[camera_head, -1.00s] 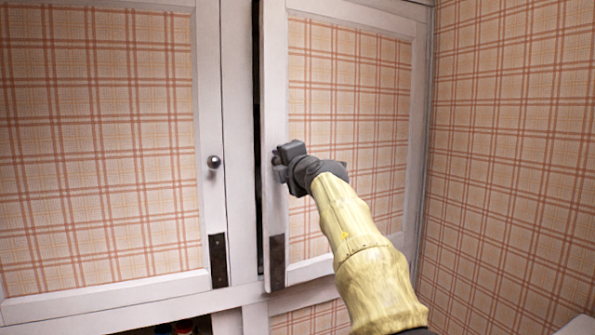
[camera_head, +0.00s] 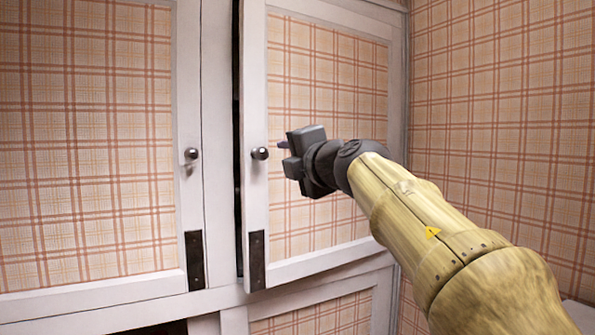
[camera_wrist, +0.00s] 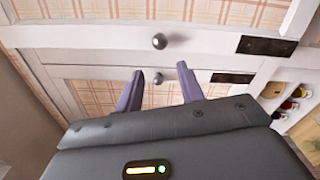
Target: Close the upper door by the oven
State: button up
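The right-hand cabinet door (camera_head: 330,80) has a white frame and a plaid panel. It is slightly ajar, with a dark gap along its left edge. Its round metal knob (camera_head: 260,153) is bare in the head view. My gripper (camera_head: 286,153) is just right of the knob, in front of the door, and appears apart from the knob. The oven is not in view.
The left cabinet door (camera_head: 90,130), with its own knob (camera_head: 191,154), looks shut. A plaid wall (camera_head: 500,120) stands close on the right. Lower cabinets sit below. Several small coloured items (camera_wrist: 291,104) show at the right in the wrist view.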

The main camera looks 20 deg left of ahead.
jog(key=shift+v, duration=1.15)
